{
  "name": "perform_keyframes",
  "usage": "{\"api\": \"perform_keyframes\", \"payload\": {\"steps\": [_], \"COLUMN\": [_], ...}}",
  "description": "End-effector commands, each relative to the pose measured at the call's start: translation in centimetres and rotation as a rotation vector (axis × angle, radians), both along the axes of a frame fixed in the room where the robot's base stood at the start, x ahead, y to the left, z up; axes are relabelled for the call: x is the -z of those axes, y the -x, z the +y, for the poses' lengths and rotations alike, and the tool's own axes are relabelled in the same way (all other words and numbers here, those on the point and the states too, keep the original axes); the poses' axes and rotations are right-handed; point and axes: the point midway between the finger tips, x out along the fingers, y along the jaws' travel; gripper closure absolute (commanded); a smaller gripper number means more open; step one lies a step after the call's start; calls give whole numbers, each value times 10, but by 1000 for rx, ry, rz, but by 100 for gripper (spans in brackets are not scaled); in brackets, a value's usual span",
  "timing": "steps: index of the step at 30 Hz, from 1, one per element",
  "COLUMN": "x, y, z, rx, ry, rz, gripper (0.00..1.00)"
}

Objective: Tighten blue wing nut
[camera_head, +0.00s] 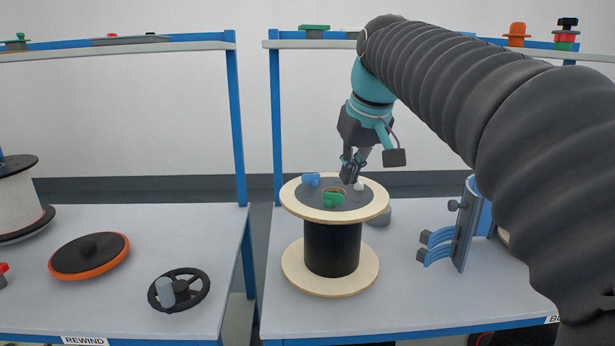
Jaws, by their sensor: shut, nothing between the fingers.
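The blue wing nut (311,179) sits on the dark top disc (318,198) of a wooden cable spool, at its back left. A green wing nut (333,200) sits at the front of the disc. A small white piece (359,185) is at its right, just beside my fingertips. My gripper (349,178) points down over the right back part of the disc, to the right of the blue wing nut and apart from it. Its fingers are shut and hold nothing. I cannot tell whether the fingertips touch the disc.
The spool, with pale wooden flanges (300,268) and a black core (331,247), stands on the right table (400,300). A grey stand with blue curved parts (462,230) is to its right. The left table holds an orange-rimmed disc (62,272) and a black handwheel (200,290).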

Motion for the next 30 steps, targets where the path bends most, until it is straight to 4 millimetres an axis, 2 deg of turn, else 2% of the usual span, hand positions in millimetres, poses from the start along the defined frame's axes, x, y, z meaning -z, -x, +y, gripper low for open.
{"api": "perform_keyframes", "payload": {"steps": [1, 6, 10, 14, 20, 30], "x": [-5, -20, -26, -26, -5, 53], "y": [-17, -53, -67, -72, -78, -99], "z": [5, 18, 23, 26, 29, 38], "rx": [-23, -85, -113, -124, -125, -124], "ry": [1, 3, 6, 7, 7, 6], "rz": [5, 18, 20, 23, 25, 25], "gripper": [100, 100, 100, 100, 100, 100]}}
